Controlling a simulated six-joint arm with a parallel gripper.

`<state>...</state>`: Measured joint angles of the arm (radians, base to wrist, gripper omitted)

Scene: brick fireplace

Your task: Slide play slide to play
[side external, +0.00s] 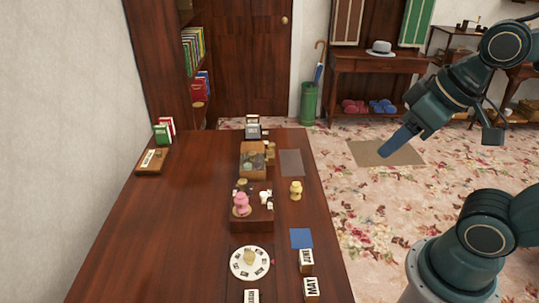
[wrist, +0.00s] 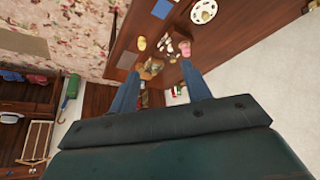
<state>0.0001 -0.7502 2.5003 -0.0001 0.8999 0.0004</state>
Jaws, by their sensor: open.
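No part labelled play is readable, so I cannot tell which piece is the play slide. A wooden box (side external: 253,158) with a dark, cluttered top stands on the table's centre line; it also shows small in the wrist view (wrist: 150,68). A small grey device (side external: 253,128) with pale parts stands behind it at the far end. A wooden holder (side external: 151,160) with a pale label lies at the far left; the label is too small to read. My gripper (side external: 388,152) hangs right of the table over the floor, apart from everything. In the wrist view its blue fingers (wrist: 160,85) are spread and empty.
A wooden stand (side external: 252,225) carries a pink figure (side external: 241,204). The table's left half (side external: 165,235) is mostly clear.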

